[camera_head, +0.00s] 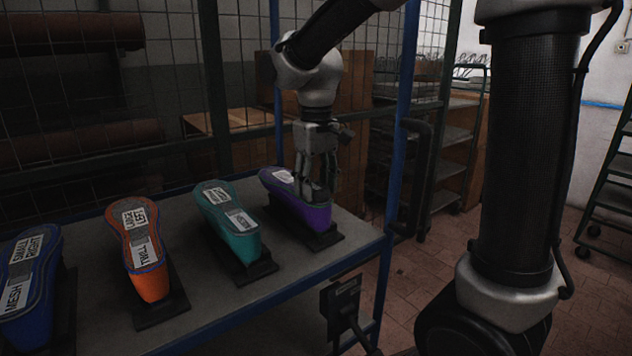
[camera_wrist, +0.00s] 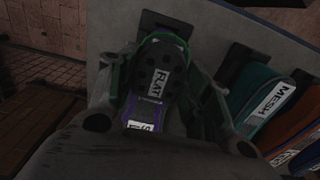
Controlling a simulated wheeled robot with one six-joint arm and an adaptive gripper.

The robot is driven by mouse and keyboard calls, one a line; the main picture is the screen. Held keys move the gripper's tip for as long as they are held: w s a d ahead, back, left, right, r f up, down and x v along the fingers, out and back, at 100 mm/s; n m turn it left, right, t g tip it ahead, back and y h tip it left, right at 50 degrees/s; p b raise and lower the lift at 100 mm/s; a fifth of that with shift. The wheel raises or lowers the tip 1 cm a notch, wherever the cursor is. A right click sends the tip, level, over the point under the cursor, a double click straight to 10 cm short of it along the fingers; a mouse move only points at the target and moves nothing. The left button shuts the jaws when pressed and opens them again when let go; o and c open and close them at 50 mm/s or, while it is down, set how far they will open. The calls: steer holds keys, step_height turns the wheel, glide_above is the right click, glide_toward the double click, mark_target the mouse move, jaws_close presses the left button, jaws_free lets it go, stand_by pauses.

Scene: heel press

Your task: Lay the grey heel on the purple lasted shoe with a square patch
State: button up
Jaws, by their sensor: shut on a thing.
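The purple lasted shoe (camera_head: 318,218) stands sole up at the right end of the bench, on a dark base. A square patch cannot be made out. My gripper (camera_head: 317,186) is over the near end of this shoe, pointing down. In the wrist view its fingers flank a dark grey heel (camera_wrist: 151,57) dotted with holes, and they are shut on it. The heel lies over the shoe's end in the picture; whether it touches the sole cannot be told.
A teal shoe (camera_head: 229,220), an orange shoe (camera_head: 142,250) and a blue shoe (camera_head: 28,285) stand in a row to the left, each on a dark base. A blue post (camera_head: 397,130) rises at the bench's right corner. Wire mesh stands behind the bench (camera_head: 205,298).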

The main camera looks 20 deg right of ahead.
steer(key=o, duration=1.1)
steer(key=shift+r, duration=0.1)
step_height(320, 180, up, 12)
steer(key=shift+s, duration=0.1)
